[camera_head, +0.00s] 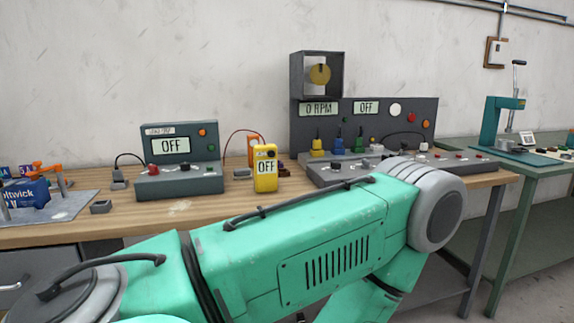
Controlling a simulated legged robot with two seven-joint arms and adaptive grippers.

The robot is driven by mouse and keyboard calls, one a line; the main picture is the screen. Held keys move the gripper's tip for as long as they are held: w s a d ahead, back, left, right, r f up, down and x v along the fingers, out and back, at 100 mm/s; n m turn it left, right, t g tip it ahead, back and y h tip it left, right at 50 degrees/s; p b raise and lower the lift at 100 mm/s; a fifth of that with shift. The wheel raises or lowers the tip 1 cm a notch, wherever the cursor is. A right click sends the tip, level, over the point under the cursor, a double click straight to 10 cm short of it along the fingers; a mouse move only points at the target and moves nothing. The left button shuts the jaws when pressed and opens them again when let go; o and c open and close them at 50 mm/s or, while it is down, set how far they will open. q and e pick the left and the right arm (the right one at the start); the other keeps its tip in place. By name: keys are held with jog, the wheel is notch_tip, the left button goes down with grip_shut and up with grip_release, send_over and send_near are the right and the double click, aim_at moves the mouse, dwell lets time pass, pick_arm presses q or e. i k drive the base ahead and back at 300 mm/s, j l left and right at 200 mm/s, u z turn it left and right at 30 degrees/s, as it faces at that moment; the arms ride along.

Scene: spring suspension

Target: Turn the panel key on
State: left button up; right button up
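A dark grey control panel (418,112) stands at the back of the wooden bench, right of centre. Its two displays read "0 RPM" and "OFF". It carries red, white and orange round parts and yellow, blue and green parts along its lower front. A sloped console (345,176) with small knobs sits before it. I cannot tell which small part is the key, and my arm hides some of the console's front edge. My teal arm crosses the foreground from the left, bending at a grey joint below the console. Neither gripper is in view.
The wooden bench (215,205) also holds a grey "OFF" unit (178,182), a yellow meter reading "OFF" (265,182), and a blue box (27,193) on a grey mat. A box with a yellow disc (319,74) sits atop the panel. A green press (492,122) stands on the right-hand table.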

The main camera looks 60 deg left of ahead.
aim_at(336, 166)
jog(key=u, duration=1.6)
jog(key=i+z, duration=0.2)
jog(key=i, duration=0.1)
